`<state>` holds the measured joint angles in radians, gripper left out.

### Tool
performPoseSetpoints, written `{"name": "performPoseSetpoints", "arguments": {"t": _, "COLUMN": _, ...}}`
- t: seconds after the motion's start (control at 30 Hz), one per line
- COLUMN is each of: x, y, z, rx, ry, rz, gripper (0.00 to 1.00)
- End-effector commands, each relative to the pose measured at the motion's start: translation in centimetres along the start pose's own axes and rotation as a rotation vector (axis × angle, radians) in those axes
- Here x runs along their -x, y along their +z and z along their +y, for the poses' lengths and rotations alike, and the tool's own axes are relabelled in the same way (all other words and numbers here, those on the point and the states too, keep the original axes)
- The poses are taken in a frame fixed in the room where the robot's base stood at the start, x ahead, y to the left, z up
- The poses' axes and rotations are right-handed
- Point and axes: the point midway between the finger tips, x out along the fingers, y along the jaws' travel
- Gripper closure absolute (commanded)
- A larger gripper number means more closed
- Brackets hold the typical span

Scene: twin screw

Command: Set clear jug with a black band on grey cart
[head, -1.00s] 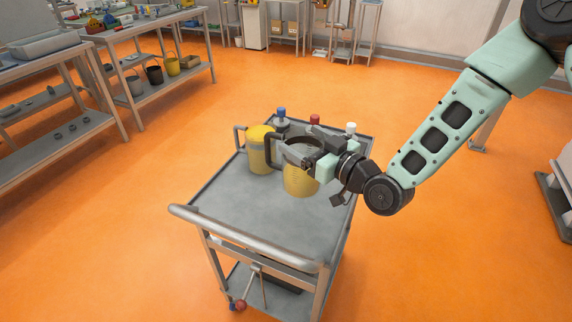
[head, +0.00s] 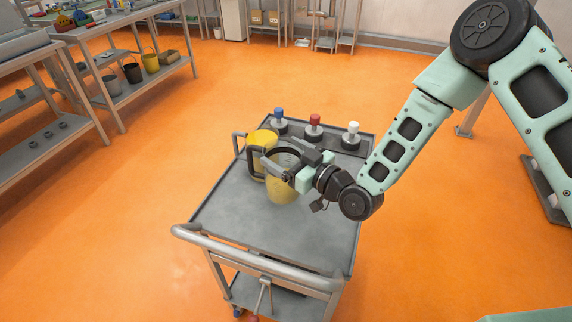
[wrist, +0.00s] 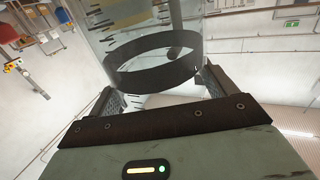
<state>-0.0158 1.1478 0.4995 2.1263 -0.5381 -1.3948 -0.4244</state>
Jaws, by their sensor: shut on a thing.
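The clear jug with a black band (head: 283,188) is upright in my gripper (head: 287,164), over the middle of the grey cart's top (head: 240,205). Its see-through body looks yellowish, and its dark handle points left. I cannot tell whether its base touches the cart. In the wrist view the black band (wrist: 155,70) of the jug lies between the two fingers of my gripper (wrist: 160,92), which are shut on it. The cart's top is grey with a raised rim, and a push handle is at its near end.
Blue-topped (head: 279,122), red-topped (head: 314,128) and white-topped (head: 352,136) items stand along the far edge. The near part of the cart top is clear.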

Motion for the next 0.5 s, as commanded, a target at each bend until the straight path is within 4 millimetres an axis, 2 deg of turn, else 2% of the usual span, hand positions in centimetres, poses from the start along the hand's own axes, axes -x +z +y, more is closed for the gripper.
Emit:
{"name": "performPoseSetpoints", "arguments": {"t": 0.3, "x": 0.0, "y": 3.7, "z": 0.0, "rx": -0.001, "ry": 0.001, "rz": 0.001, "gripper": 0.79}}
{"name": "performPoseSetpoints", "arguments": {"t": 0.5, "x": 0.0, "y": 4.0, "z": 0.0, "rx": 0.001, "ry": 0.0, "rz": 0.002, "gripper": 0.79}}
